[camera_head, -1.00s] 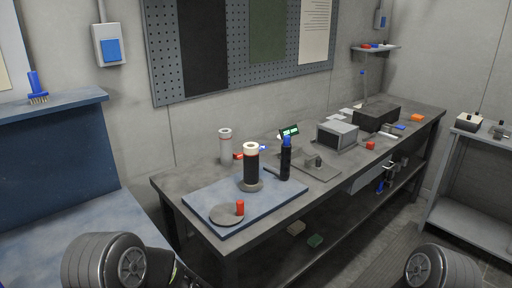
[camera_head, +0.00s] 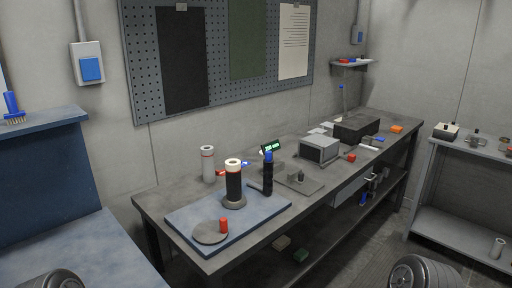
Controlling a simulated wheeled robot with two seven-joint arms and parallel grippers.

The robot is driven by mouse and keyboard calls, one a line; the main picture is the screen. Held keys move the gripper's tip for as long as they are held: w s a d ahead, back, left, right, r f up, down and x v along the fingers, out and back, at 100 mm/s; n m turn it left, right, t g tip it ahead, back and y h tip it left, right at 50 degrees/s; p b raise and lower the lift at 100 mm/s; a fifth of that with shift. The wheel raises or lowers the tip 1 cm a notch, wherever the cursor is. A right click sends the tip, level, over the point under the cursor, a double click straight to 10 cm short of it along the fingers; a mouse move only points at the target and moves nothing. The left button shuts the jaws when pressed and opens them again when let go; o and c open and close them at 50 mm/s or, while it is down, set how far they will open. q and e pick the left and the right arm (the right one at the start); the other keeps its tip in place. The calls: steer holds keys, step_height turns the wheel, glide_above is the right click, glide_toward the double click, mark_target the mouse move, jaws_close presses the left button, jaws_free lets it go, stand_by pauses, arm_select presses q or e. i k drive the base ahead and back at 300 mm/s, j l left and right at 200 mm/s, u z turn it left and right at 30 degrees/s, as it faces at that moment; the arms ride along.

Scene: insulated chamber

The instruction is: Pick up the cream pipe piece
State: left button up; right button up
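A cream pipe end (camera_head: 233,163) shows as a pale ring at the top of an upright black sleeve (camera_head: 233,185). The sleeve stands on a round grey base on the blue-grey mat (camera_head: 190,211). Whether the cream piece runs down inside the sleeve is hidden. Neither of my grippers is in view. Only rounded parts of my arms show at the bottom left and bottom right.
A black bottle with a blue top (camera_head: 268,174) stands right of the sleeve. A red cylinder (camera_head: 223,226) stands on a grey disc at the mat's front. A grey box (camera_head: 319,149) and a dark box (camera_head: 356,130) sit farther right. The mat's left part is bare.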

mark_target(233, 169)
steer(key=i+l+u, duration=0.1)
steer(key=u, duration=0.4)
steer(key=l+u, duration=0.15)
steer(key=u, duration=0.3)
steer(key=i+l+u, duration=0.1)
steer(key=u, duration=0.4)
steer(key=k+l+u, duration=0.1)
steer(key=l+u, duration=0.4)
steer(key=l, duration=1.2)
